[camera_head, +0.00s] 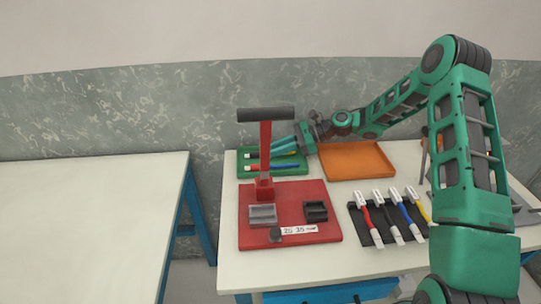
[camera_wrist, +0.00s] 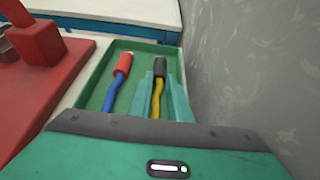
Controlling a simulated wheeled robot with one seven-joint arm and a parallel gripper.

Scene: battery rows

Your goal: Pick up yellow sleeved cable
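In the wrist view, a cable with a yellow lead and black sleeve (camera_wrist: 157,100) lies in the green tray (camera_wrist: 95,92). Beside it on the left is a cable with a blue lead and red sleeve (camera_wrist: 120,72). The two fingers of my gripper (camera_wrist: 159,80) stand on either side of the yellow lead, just below the black sleeve. The gap is narrow, and I cannot tell whether they press on it. In the head view my gripper (camera_head: 286,145) reaches left over the same tray (camera_head: 246,170). The cable's lower end is hidden by my gripper body.
A rack (camera_head: 372,232) holds several white-ended cables, one with a yellow lead (camera_head: 420,210). A red press (camera_head: 265,150) stands on a red base (camera_head: 290,200), left of my fingers in the wrist view. An orange tray (camera_head: 357,176) is empty. The wall is close behind.

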